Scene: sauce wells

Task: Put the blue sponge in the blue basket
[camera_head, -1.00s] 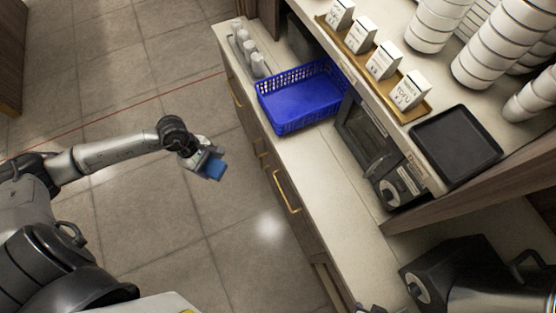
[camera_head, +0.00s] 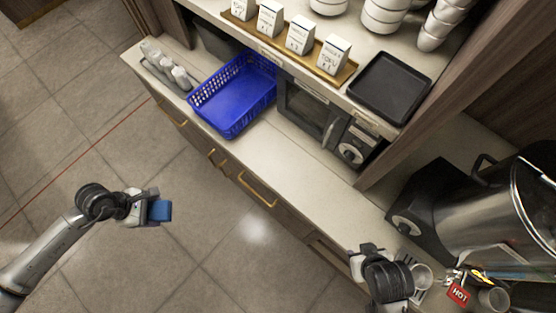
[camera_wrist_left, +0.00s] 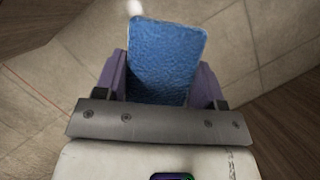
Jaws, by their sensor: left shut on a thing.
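The blue sponge (camera_head: 161,211) is held in my left gripper (camera_head: 156,208), out over the floor in front of the counter. In the left wrist view the sponge (camera_wrist_left: 165,58) stands between the two purple fingers, which are shut on it. The blue basket (camera_head: 233,104) sits on the counter, up and to the right of the sponge in the head view, well apart from it. The basket looks empty. My right gripper (camera_head: 358,262) is in view at the bottom, near the counter's front edge; its fingers are too unclear to tell their state.
A tray of bottles (camera_head: 166,69) stands left of the basket, a microwave (camera_head: 309,108) right of it. The shelf above holds labelled boxes (camera_head: 301,36), a black tray (camera_head: 390,86) and bowls. A large pot (camera_head: 480,215) and cups (camera_head: 421,276) are at lower right.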

